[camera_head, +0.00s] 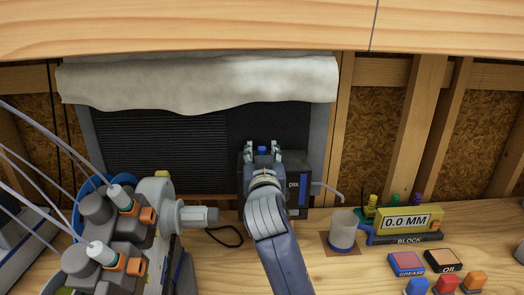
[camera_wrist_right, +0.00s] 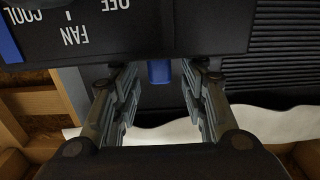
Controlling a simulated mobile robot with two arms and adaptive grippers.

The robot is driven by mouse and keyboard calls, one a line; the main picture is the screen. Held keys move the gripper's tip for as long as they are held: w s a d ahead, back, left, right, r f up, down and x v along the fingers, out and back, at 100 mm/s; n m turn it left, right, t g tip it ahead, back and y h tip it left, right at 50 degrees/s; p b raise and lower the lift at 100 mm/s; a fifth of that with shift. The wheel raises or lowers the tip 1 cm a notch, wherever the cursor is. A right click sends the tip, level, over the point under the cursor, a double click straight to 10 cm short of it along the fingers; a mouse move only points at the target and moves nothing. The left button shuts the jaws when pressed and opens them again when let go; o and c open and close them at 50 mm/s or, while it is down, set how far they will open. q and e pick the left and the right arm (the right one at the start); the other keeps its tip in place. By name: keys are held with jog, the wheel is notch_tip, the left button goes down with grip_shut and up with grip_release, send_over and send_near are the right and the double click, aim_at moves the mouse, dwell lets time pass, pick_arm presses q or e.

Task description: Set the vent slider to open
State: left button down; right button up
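A blue tab (camera_head: 262,150), which looks like the vent slider, shows at the top of the dark control box (camera_head: 298,160). My right gripper (camera_head: 262,154) reaches up to it from the front, its fingers on either side of the tab. In the right wrist view the blue tab (camera_wrist_right: 160,72) stands between the two open fingers (camera_wrist_right: 160,100), with a gap on each side. It does not appear gripped. The black panel (camera_wrist_right: 120,30) behind it reads OFF, FAN and COOL upside down. The lower part of the box is partly hidden by my right arm. My left gripper is not in view.
Dark louvres (camera_head: 160,145) lie left of the box under a pale cloth (camera_head: 200,85). A machine with grey knobs and spools (camera_head: 110,235) stands left on the wooden bench. A cup (camera_head: 343,230), a yellow gauge (camera_head: 410,222) and coloured blocks (camera_head: 407,263) are at right.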

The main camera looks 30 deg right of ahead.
aim_at(286, 164)
jog(key=shift+w+d, duration=0.15)
jog(key=shift+w, duration=0.1)
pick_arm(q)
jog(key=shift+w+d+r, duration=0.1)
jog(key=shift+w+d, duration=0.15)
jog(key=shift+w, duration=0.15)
pick_arm(e)
jog(key=shift+w, duration=0.1)
